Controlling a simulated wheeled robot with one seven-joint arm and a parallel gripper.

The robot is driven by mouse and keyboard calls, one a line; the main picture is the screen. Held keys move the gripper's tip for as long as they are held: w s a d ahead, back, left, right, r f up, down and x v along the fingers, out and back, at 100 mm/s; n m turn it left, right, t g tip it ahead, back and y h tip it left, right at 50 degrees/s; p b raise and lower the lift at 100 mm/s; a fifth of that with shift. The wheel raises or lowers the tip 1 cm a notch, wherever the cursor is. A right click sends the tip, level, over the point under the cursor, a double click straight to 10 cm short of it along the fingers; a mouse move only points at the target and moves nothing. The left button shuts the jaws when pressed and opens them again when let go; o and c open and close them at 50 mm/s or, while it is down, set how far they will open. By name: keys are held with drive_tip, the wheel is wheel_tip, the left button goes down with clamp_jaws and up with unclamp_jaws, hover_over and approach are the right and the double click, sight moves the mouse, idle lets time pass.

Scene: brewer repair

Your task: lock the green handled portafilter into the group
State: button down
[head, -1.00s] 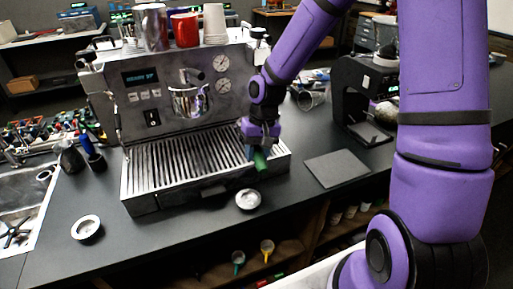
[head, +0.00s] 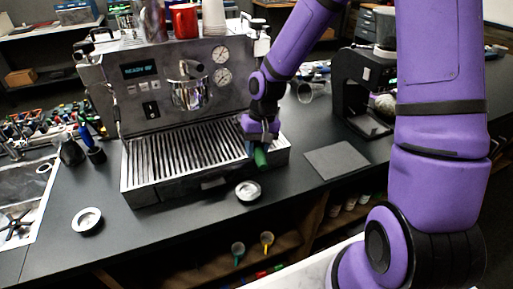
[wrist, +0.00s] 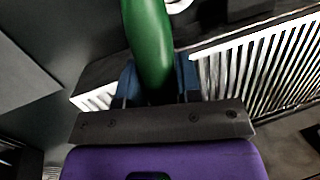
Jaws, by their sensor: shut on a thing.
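The green handle (head: 261,157) of the portafilter shows below my gripper (head: 261,139), over the right front part of the drip tray. My gripper is shut on it. In the wrist view the green handle (wrist: 149,45) runs up from between the blue finger pads (wrist: 158,82). The metal head of the held portafilter is hidden from me. The group (head: 190,88) is on the front of the espresso machine (head: 135,88), to the left of and above my gripper. A metal vessel-like part shows at the group, and I cannot tell its exact shape.
The slatted drip tray (head: 150,197) lies under the group. Two round metal pieces (head: 248,190) (head: 87,220) lie on the counter in front. A dark mat (head: 335,160) and a grinder (head: 357,85) are at right. Cups (head: 184,21) stand on the machine.

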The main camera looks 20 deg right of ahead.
drive_tip(key=shift+f, duration=0.25)
drive_tip(key=c, duration=0.7)
unclamp_jaws()
drive_tip(key=v, duration=1)
drive_tip(key=s+d+r+t, duration=0.2)
drive_tip(key=s+r, duration=0.4)
drive_tip(key=s, duration=0.1)
drive_tip(key=s+d+r+t+h, duration=0.1)
drive_tip(key=s+d+r+t, duration=0.1)
drive_tip(key=s+r, duration=0.4)
drive_tip(key=s+d+r+n+t+h, duration=0.1)
drive_tip(key=s+d+r+t, duration=0.1)
drive_tip(key=s+r, duration=0.5)
drive_tip(key=shift+s+t, duration=0.4)
drive_tip(key=shift+s, duration=0.7)
